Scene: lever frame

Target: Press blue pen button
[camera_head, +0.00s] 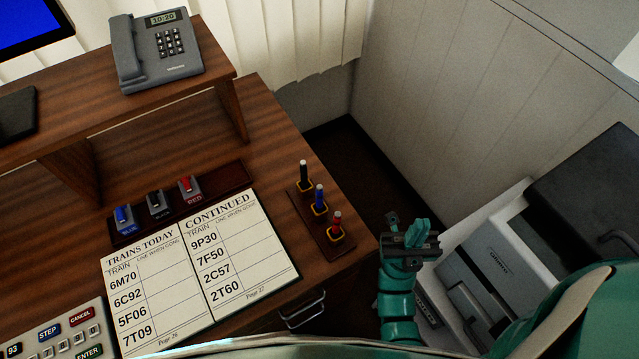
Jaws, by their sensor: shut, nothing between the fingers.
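A dark wooden panel (222,183) on the desk carries three small switch-like buttons in a row. The blue button (122,215) is at the left end, labelled BLUE. The black button (155,201) is in the middle and the red button (187,186), labelled RED, is to its right. A wooden holder (305,216) near the desk's right edge holds a black pen (304,172), a blue pen (319,195) and a red pen (337,220), all upright. My teal gripper (417,230) is shut and empty, off the desk's right edge, apart from the pens and well right of the buttons.
An open book of train tables (205,270) lies in front of the buttons. A keypad (62,335) is at the lower left. A phone (157,52) stands on a raised shelf (110,110) behind. A grey printer-like machine (500,255) stands at the right. Bare desk lies between buttons and pens.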

